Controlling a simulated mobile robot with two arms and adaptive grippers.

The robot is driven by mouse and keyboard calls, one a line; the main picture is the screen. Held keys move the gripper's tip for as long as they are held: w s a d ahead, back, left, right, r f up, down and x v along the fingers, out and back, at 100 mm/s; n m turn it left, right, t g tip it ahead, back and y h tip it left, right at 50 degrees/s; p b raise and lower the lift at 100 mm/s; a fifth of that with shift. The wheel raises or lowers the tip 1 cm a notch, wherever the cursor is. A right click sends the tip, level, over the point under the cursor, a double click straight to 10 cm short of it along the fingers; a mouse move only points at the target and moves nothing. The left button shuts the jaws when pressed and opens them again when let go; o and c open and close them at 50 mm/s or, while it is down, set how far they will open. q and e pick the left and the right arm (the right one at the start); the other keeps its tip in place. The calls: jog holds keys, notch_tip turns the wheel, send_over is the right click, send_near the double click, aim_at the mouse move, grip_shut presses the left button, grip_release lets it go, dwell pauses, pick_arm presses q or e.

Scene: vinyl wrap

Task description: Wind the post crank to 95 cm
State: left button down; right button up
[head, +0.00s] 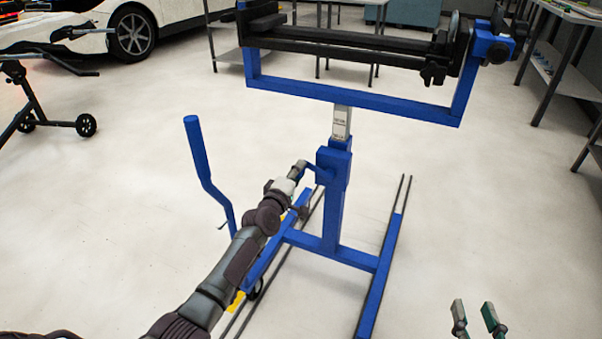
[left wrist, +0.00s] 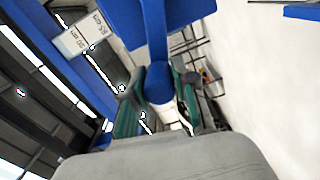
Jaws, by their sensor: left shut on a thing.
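The blue stand's post (head: 333,170) is upright in the middle of the head view. A pale inner tube (head: 341,122) with small dark marks rises from it. In the left wrist view the tube's scale (left wrist: 85,38) appears to show 85 cm and 90 cm marks, small and tilted. The blue crank (head: 318,171) is on the post's left side. My left gripper (head: 297,170) is shut on the crank handle (left wrist: 158,85), between its green finger pads, partly hiding it. My right gripper (head: 478,318) is open and empty at the bottom right, well away from the stand.
A blue frame (head: 365,100) with a black roller sits on the post. A bent blue handle (head: 203,165) stands at the left. The stand's base rails (head: 375,285) lie on pale floor. A car (head: 132,32), a wheeled stand (head: 30,100) and shelves (head: 560,75) are further back.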

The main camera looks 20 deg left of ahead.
pick_arm(q)
jog(key=shift+s+a+f+n+b, duration=0.1)
jog(key=shift+a+f+n+b, duration=0.1)
jog(key=shift+f+n, duration=0.2)
jog(key=shift+a+f+n+b, duration=0.1)
jog(key=shift+f+n+b, duration=0.05)
jog(key=shift+f+n, duration=0.2)
pick_arm(e)
jog(key=shift+w+a+r+t+y, duration=0.15)
jog(key=shift+r+t, duration=0.35)
jog(key=shift+r, duration=0.25)
jog(key=shift+s+a+r+t+y, duration=0.1)
jog(key=shift+r+t+y, duration=0.1)
jog(key=shift+r+t, duration=0.45)
jog(key=shift+w+a+r+t+y, duration=0.15)
jog(key=shift+r+t, duration=0.2)
jog(key=shift+r, duration=0.5)
pick_arm(q)
jog(key=c, duration=0.9)
grip_release()
jog(key=shift+r, duration=0.1)
jog(key=shift+d, duration=0.1)
